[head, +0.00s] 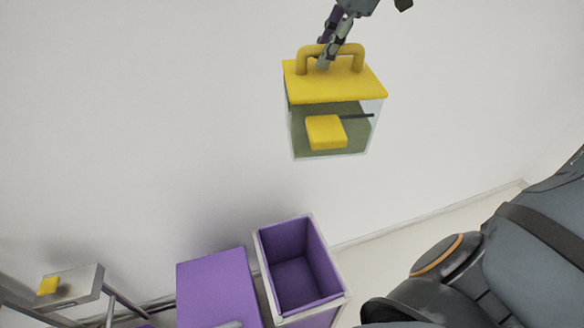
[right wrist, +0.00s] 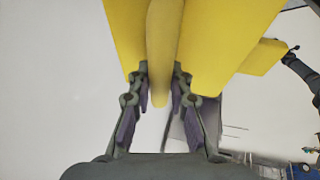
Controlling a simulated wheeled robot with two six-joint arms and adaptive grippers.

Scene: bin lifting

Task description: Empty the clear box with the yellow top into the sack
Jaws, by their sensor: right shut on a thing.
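The clear box with the yellow top (head: 335,84) hangs high in the head view, roughly upright. Its yellow handle (head: 362,56) is in my right gripper (head: 328,60), which comes from above. A yellow block (head: 326,132) and a thin dark bar show at the clear front; I cannot tell whether they are inside or attached. In the right wrist view the fingers (right wrist: 160,85) close around the yellow handle (right wrist: 164,45). An open-topped purple container (head: 318,262) with a pale rim stands below, apart from the box. I cannot tell whether it is the sack.
A purple panel (head: 215,290) is left of the container. A grey stand (head: 85,287) with a small yellow piece (head: 48,285) is at the lower left. A pale wall (head: 150,120) fills the background. The space between box and container looks clear.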

